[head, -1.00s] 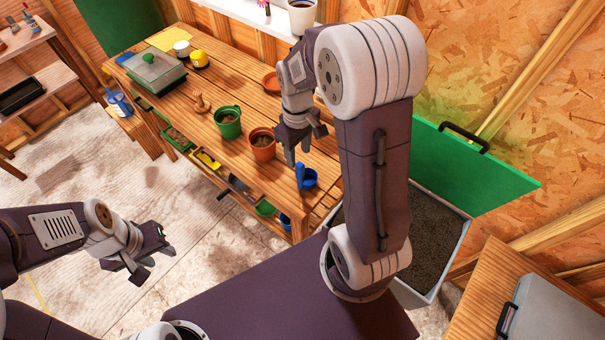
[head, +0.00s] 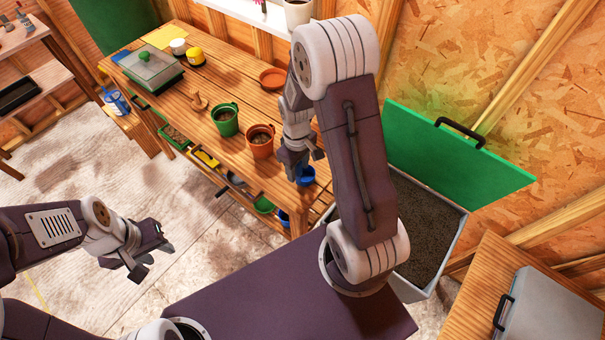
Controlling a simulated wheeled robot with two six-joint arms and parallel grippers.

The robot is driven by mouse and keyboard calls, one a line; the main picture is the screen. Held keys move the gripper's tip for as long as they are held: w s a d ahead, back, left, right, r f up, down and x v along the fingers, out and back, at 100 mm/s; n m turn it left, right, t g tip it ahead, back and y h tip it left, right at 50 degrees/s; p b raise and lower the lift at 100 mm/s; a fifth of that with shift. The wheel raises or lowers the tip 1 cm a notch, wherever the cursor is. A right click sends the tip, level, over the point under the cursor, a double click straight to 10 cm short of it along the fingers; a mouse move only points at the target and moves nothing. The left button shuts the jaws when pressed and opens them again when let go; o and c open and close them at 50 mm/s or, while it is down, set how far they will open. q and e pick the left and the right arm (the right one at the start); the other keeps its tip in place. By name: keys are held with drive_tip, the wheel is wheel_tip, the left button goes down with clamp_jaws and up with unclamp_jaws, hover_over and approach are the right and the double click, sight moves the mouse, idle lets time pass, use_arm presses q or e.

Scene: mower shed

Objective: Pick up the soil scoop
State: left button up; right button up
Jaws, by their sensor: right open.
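A blue pot (head: 307,177) stands at the near right end of the wooden workbench (head: 232,162). The upright blue handle, likely the soil scoop's, that showed at this pot earlier is now hidden behind my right gripper. My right gripper (head: 300,166) points down right at the pot, with its jaws open around or just in front of where the handle stood. I cannot tell whether it touches anything. My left gripper (head: 150,257) is open and empty over the floor, left of the bench.
An orange pot (head: 260,146) and a green pot (head: 225,122), both with soil, stand left of my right gripper. A bin of dark soil (head: 425,225) with a raised green lid (head: 455,155) is at the right. A grey case (head: 550,310) lies at the lower right.

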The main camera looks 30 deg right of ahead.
clamp_jaws()
drive_tip(key=shift+r, duration=0.15)
drive_tip(key=shift+r, duration=0.25)
drive_tip(key=r, duration=0.4)
drive_tip(key=shift+s+a, duration=0.15)
drive_tip(key=shift+a, duration=0.1)
drive_tip(key=s+a+r, duration=0.6)
drive_tip(key=s+a, duration=0.2)
drive_tip(key=shift+r+b, duration=0.2)
drive_tip(key=shift+b, duration=0.2)
